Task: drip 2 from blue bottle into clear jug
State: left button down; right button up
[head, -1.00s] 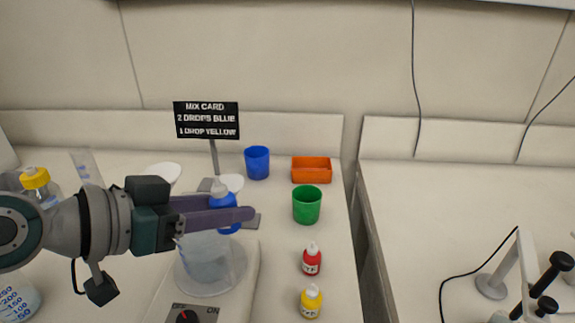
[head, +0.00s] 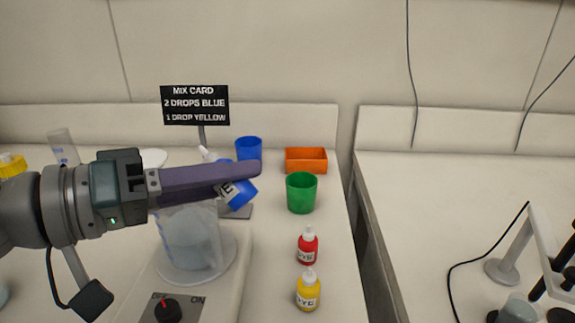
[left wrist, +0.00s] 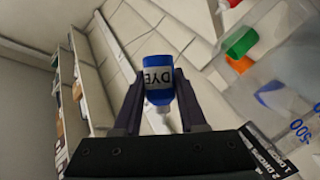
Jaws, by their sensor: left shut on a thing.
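The blue bottle (head: 238,193), labelled DYE, is held in my left gripper (head: 250,173), whose purple fingers are shut on its sides. The bottle is tilted, with its white nozzle toward the upper left in the head view. The left wrist view also shows the bottle (left wrist: 158,85) between the fingers (left wrist: 160,100). The clear jug (head: 190,240) stands below and slightly left of the bottle, on a white stirrer, with pale liquid inside. My gripper partly hides its top. No drop is visible. My right gripper is not in view.
A mix card (head: 195,105) stands behind, reading 2 drops blue, 1 drop yellow. A blue cup (head: 248,148), orange tray (head: 306,160), green cup (head: 301,193), red bottle (head: 308,246) and yellow bottle (head: 308,291) stand to the right. The stirrer's knob (head: 167,310) is in front.

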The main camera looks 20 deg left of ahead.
aim_at(204, 152)
pick_arm(q)
jog(key=n, duration=0.1)
jog(key=r+n+h, duration=0.1)
jog(key=shift+s+d+n+t, duration=0.1)
jog(key=shift+d+n+t, duration=0.2)
jog(key=shift+d, duration=0.05)
jog(key=shift+n+h+b, duration=0.3)
jog(key=shift+h+b, duration=0.1)
jog(key=shift+b, duration=0.2)
jog(key=shift+r+n+t+b, duration=0.4)
jog(key=shift+n+b, duration=0.1)
jog(key=shift+n, duration=0.2)
jog(key=shift+w+a+r+n+t+h+b, duration=0.15)
jog(key=shift+a+n+b, duration=0.25)
jog(key=shift+a, duration=0.15)
jog(key=shift+w+a+r+n+t+h+b, duration=0.1)
jog(key=shift+w+a+n+t+b, duration=0.15)
jog(key=shift+a+b, duration=0.25)
jog(key=shift+w+a+r+n+t+h+b, duration=0.15)
jog(key=shift+a+n+b, duration=0.2)
jog(key=shift+a, duration=0.25)
jog(key=shift+w+a+r+n+t+b, duration=0.15)
jog(key=shift+a+r+n+t+b, duration=0.3)
jog(key=shift+n, duration=0.45)
jog(key=shift+w+a+r+n+t+b, duration=0.1)
jog(key=shift+a+r+n+t+b, duration=0.15)
jog(key=shift+a+n, duration=0.45)
jog(key=shift+d+n+t, duration=0.15)
jog(key=shift+n+t, duration=0.1)
jog(key=shift+n, duration=0.05)
